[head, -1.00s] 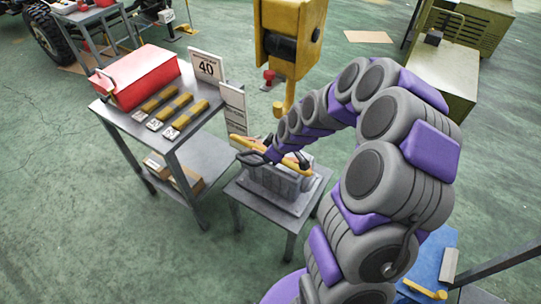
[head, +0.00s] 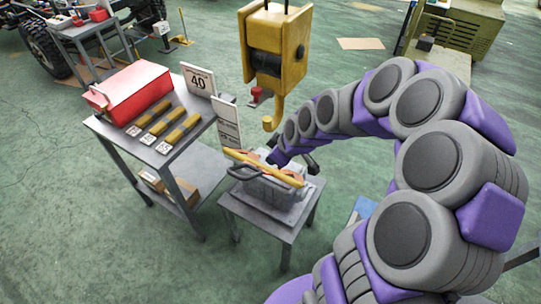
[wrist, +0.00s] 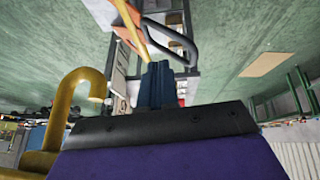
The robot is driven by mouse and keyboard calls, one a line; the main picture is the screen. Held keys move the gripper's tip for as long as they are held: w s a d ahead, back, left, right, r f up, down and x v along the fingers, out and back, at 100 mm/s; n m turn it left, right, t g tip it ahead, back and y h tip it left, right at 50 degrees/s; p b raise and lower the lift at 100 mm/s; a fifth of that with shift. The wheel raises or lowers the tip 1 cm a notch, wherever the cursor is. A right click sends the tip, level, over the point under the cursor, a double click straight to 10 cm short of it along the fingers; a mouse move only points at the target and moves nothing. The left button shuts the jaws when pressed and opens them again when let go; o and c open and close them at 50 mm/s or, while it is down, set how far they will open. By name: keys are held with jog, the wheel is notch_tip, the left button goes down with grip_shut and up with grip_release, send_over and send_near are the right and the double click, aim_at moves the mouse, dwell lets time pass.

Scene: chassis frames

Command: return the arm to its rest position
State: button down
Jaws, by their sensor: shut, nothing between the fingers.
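My gripper (wrist: 160,70) shows in the wrist view as narrow dark blue fingers, closed together and empty. In the head view my grey and purple arm curves in from the right, and its far end lies just above and beside the grey block; the fingers are hard to make out there. The grey block (head: 272,192) sits on a small metal table (head: 295,230). The bar (wrist: 143,38) and handle (wrist: 184,44) show beyond the fingers in the wrist view.
A yellow hoist hook (head: 272,113) hangs close behind the arm; it shows at the left in the wrist view (wrist: 85,95). A bench at left holds a red toolbox (head: 132,92), yellow bars and a "40" sign (head: 199,80). Green floor in front is clear.

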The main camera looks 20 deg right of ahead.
jog(key=s+a+r+m+g+h, duration=0.1)
jog(key=s+a+r+m+g, duration=0.1)
jog(key=s, duration=0.8)
jog(key=s+a+r+m+g+h, duration=0.1)
jog(key=s+a+r+m+g, duration=0.1)
jog(key=s, duration=0.8)
jog(key=s+a+r+m+g, duration=0.3)
jog(key=s+r+m, duration=0.1)
jog(key=s, duration=0.6)
jog(key=shift+s+a+r+h, duration=0.2)
jog(key=shift+s+r+h, duration=0.2)
jog(key=shift+r, duration=0.15)
jog(key=shift+a, duration=0.35)
jog(key=shift+d, duration=0.25)
